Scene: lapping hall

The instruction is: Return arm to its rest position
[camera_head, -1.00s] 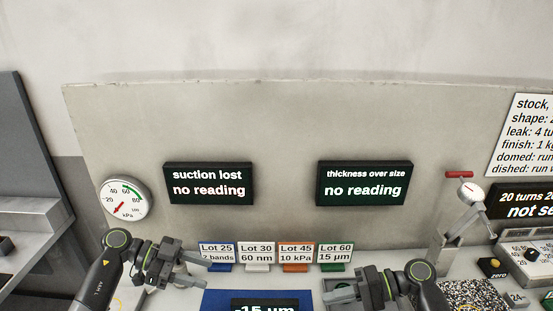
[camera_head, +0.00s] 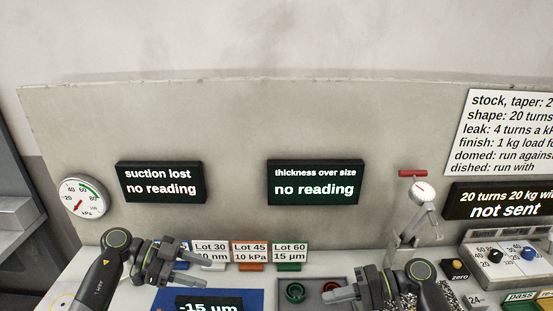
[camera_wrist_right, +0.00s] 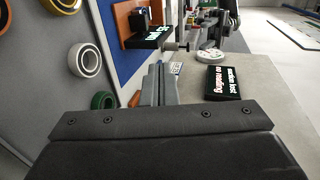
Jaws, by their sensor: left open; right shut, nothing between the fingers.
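My right gripper (camera_head: 343,295) is at the bottom centre-right of the head view, its fingers together and pointing left, close to a grey tray with rings. In the right wrist view its fingers (camera_wrist_right: 160,85) are closed with nothing held. My left gripper (camera_head: 182,265) is at the lower left of the head view, with its fingers apart and nothing seen between them. It stands in front of the lot cards and partly hides the left ones. Both arms are bent low over the bench.
A blue mat (camera_head: 255,296) carries a display reading -15 µm. A grey tray (camera_head: 316,283) holds a green ring (camera_head: 295,292) and a red one. A dial indicator on a stand (camera_head: 422,192) and a control box (camera_head: 515,258) stand at right. Wall displays (camera_head: 313,182) hang behind.

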